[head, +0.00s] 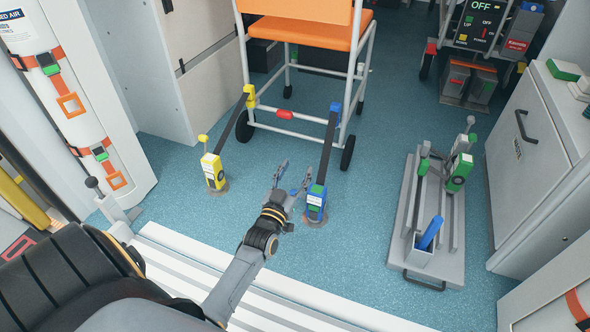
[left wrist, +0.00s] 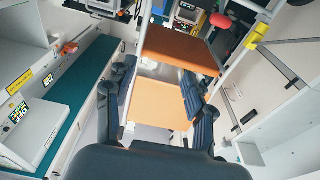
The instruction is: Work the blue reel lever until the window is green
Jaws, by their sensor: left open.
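The blue reel (head: 316,203) stands on the floor at the front right foot of a strap that runs up to the wheelchair (head: 305,33). It has a blue body, a green patch and a white label. Its lever cannot be made out clearly, and its window is too small to read. My left gripper (head: 294,170) is open and empty, just left of and above the blue reel, with one finger close to it. Whether they touch cannot be told. In the left wrist view the open fingers (left wrist: 157,75) frame the chair's orange seat; the reel is not visible there.
A yellow reel (head: 214,172) with a yellow-knobbed lever stands to the left, strapped to the chair. A grey rail unit (head: 410,230) with green levers and a blue-handled holder stands right. A grey cabinet (head: 525,150) bounds the right side. Blue floor between is free.

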